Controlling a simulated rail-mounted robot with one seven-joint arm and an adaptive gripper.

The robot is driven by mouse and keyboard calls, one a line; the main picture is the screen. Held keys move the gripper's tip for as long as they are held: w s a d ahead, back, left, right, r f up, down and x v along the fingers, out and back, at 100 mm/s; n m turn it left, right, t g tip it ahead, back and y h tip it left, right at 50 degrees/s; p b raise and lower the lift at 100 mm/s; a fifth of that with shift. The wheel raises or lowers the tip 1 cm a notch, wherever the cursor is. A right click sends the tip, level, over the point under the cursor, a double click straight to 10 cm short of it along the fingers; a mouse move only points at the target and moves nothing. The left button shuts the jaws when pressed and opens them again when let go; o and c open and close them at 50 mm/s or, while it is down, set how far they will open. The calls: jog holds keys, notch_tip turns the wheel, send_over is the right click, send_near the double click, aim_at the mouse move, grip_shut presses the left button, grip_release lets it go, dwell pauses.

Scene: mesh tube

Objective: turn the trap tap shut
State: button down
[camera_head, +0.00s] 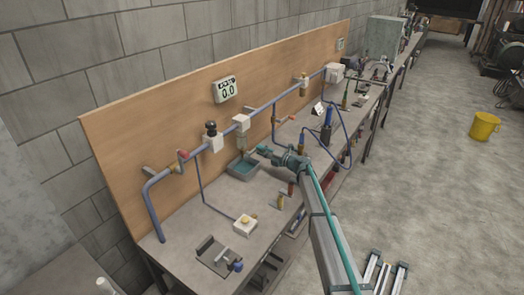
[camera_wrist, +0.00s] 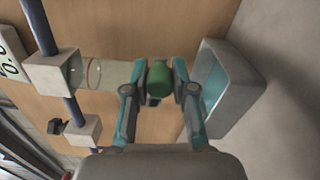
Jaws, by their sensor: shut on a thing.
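The trap is a clear cup (camera_wrist: 105,74) under a white block (camera_wrist: 52,74) on the blue pipe. In the head view the cup (camera_head: 242,143) hangs below its white block (camera_head: 241,122). The trap tap is a green knob (camera_wrist: 159,84) at the cup's lower end. My gripper (camera_wrist: 160,80) is shut on the green tap, with one finger on each side of it. In the head view my gripper (camera_head: 263,150) reaches in from the right and hides the tap. How far the tap is turned cannot be told.
A grey tray with a teal inside (camera_head: 243,172) stands on the bench below the trap, close to my fingers. The blue pipe (camera_head: 262,107) runs along the wooden board (camera_head: 170,100) behind. A gauge reading 0.0 (camera_head: 226,89) hangs above.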

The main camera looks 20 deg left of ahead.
jog(key=c, duration=0.9)
grip_release()
jog(key=shift+c, duration=0.2)
jog(key=shift+d, duration=0.15)
jog(key=v, duration=1.1)
jog(key=shift+s+d, duration=0.2)
jog(key=shift+d, duration=0.15)
jog(key=shift+f, duration=0.1)
